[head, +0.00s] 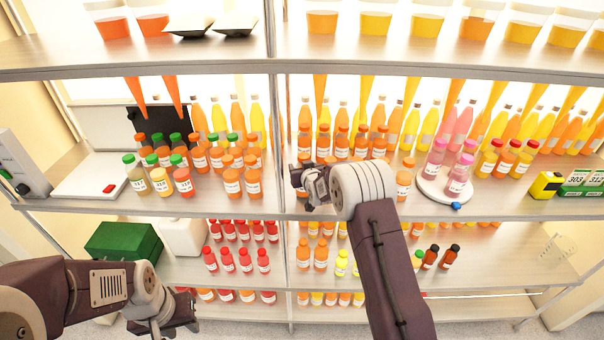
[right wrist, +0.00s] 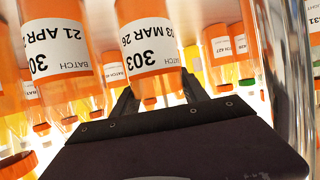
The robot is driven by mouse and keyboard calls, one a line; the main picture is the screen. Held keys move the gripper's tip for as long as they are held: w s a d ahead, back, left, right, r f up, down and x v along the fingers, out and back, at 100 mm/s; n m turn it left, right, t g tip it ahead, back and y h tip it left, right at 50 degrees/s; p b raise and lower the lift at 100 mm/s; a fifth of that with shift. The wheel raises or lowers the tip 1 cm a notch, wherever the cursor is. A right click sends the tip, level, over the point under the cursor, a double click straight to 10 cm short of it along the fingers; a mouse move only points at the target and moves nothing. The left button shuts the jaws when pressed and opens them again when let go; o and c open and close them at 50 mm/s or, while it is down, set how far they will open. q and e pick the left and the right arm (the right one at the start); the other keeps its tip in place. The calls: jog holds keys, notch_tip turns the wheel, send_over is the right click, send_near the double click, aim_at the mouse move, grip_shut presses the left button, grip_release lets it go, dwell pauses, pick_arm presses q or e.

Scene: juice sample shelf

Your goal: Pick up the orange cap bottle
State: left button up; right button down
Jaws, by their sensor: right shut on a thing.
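My right gripper (head: 304,186) is at the middle shelf, left of its wrist, among orange-cap bottles. In the right wrist view, which is upside down, its two dark fingers (right wrist: 160,96) are shut on an orange bottle labelled 303 (right wrist: 148,42). Its cap end points down in that picture, between the fingers. Another orange bottle (right wrist: 62,45) with a 21 APR label is close beside it. In the head view, orange-cap bottles (head: 342,141) stand behind my right wrist.
A metal shelf post (head: 279,130) stands just left of the right gripper and shows close in the right wrist view (right wrist: 281,70). A white round tray (head: 432,189) with pink bottles is to the right. Green-cap and orange-cap bottles (head: 232,182) stand left of the post.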

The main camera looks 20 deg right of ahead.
notch_tip(320, 180, up, 10)
jog(key=b, duration=0.3)
notch_tip(320, 180, up, 11)
jog(key=p, duration=0.7)
jog(key=shift+s+f, duration=0.15)
